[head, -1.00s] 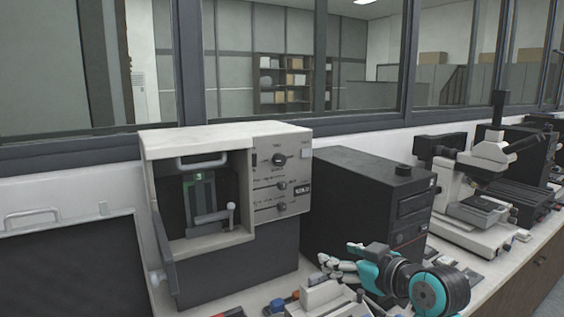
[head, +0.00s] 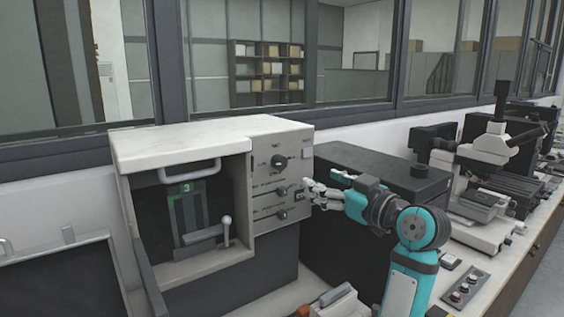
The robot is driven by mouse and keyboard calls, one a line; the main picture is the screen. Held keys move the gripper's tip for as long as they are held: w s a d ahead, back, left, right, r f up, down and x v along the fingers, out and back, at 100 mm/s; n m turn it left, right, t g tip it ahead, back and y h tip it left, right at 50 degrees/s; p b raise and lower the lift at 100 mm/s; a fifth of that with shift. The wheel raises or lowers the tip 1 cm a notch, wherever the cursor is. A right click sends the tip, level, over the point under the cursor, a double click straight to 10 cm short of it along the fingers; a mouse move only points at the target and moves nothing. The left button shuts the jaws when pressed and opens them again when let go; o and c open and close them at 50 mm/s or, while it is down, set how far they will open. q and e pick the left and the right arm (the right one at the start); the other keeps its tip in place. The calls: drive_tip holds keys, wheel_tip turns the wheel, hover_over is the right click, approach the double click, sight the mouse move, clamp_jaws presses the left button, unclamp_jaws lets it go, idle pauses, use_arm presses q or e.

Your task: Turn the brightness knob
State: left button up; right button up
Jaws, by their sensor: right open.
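The mounting press (head: 210,133) stands at centre left with a grey control panel on its right front. The panel carries a top knob (head: 278,161), a middle knob (head: 282,191) and a lower knob (head: 282,214), all dark. Their labels are too small to read, so I cannot tell which one is the brightness knob. My right gripper (head: 308,189) is open and empty, with its fingers pointing left at the panel's right edge, close to the middle and lower knobs. I cannot tell whether it touches the panel. My left gripper is not in view.
A black box (head: 375,165) with a knob on top stands behind my right arm. A microscope (head: 490,155) stands farther right. A small control plate (head: 466,290) lies on the bench at front right. A dark panel with a handle (head: 60,285) is at the left.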

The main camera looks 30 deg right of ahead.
drive_tip(key=p, duration=0.2)
approach(282, 163)
drive_tip(key=w, duration=0.2)
drive_tip(key=w+p, duration=0.1)
drive_tip(key=w, duration=0.2)
drive_tip(key=w+a+p, duration=0.1)
drive_tip(key=w, duration=0.2)
drive_tip(key=shift+w+a, duration=0.1)
drive_tip(key=shift+w, duration=0.4)
drive_tip(key=shift+f, duration=0.1)
drive_tip(key=c, duration=1.1)
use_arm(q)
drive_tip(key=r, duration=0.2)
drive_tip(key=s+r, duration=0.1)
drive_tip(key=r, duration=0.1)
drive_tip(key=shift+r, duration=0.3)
use_arm(e)
drive_tip(key=shift+c, duration=0.2)
